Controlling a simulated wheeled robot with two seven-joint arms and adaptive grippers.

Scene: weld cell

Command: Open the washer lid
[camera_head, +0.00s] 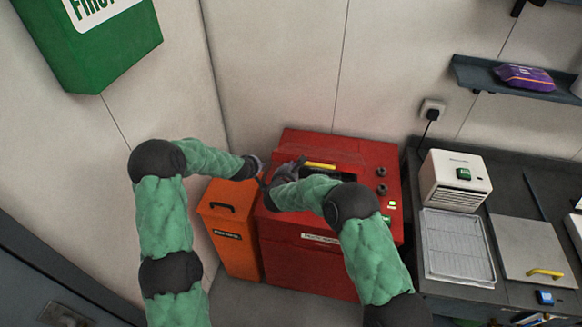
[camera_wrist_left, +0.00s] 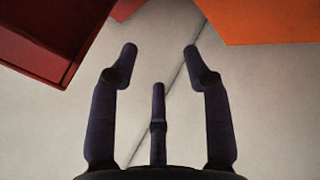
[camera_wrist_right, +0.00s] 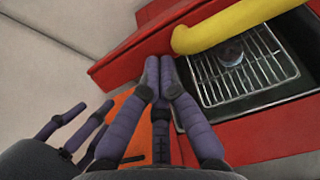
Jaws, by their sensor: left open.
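The washer (camera_head: 318,262) is a red cabinet against the wall. Its red lid (camera_head: 322,148) has a yellow handle (camera_head: 320,166). A dark opening shows below the handle, so the lid appears at least partly raised. In the right wrist view, the yellow handle (camera_wrist_right: 235,22) crosses above a wire rack (camera_wrist_right: 240,70) inside the opening. My right gripper (camera_head: 297,164) is at the opening's left side; its fingers (camera_wrist_right: 159,60) are together, beside the handle, with nothing visible between them. My left gripper (camera_head: 264,178) is left of the washer, and its fingers (camera_wrist_left: 160,52) are apart and empty.
An orange bin (camera_head: 232,235) stands directly left of the washer, under my left gripper. A dark bench at right holds a white box (camera_head: 455,180), a wire tray (camera_head: 457,248) and a flat grey plate (camera_head: 528,250). A green box (camera_head: 90,45) hangs upper left.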

